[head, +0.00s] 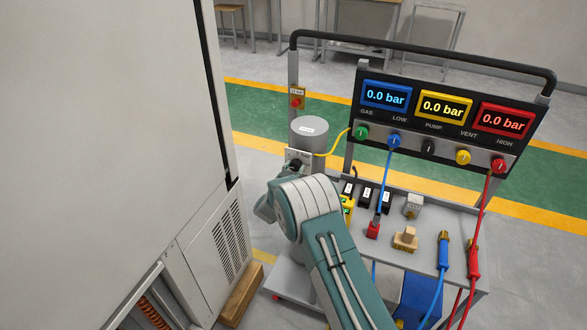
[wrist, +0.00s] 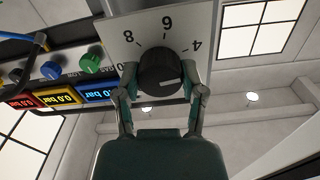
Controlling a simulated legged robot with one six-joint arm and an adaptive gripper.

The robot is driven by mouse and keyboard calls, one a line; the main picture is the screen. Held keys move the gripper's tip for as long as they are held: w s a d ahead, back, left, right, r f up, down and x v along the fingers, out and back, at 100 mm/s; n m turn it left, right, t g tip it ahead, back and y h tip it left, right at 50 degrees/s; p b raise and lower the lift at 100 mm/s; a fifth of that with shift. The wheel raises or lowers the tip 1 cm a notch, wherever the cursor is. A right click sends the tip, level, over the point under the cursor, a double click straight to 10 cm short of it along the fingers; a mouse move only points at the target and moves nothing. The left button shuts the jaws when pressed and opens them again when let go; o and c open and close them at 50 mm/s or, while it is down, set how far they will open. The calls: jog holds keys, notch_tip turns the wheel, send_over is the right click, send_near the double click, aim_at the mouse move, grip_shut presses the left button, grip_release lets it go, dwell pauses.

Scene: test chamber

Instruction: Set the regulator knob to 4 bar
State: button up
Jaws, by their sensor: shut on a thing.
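The black regulator knob (wrist: 158,66) sits on a white dial plate (wrist: 120,30) marked 8, 6 and 4 in the wrist view, where the numbers appear upside down. In the head view, the dial plate (head: 292,155) is on the grey cylinder (head: 309,132). My arm hides most of the gripper there.
The panel's blue (head: 386,95), yellow (head: 445,106) and red (head: 504,120) displays each read 0.0 bar. Below are coloured valve knobs and hoses. A large grey cabinet (head: 100,130) stands close on the left.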

jog(key=shift+w+r+n, duration=0.1)
jog(key=shift+r+n, duration=0.05)
jog(key=shift+n, duration=0.65)
jog(key=o, duration=1.1)
jog(key=shift+a, duration=0.1)
jog(key=shift+o, duration=0.2)
jog(key=v, duration=1.2)
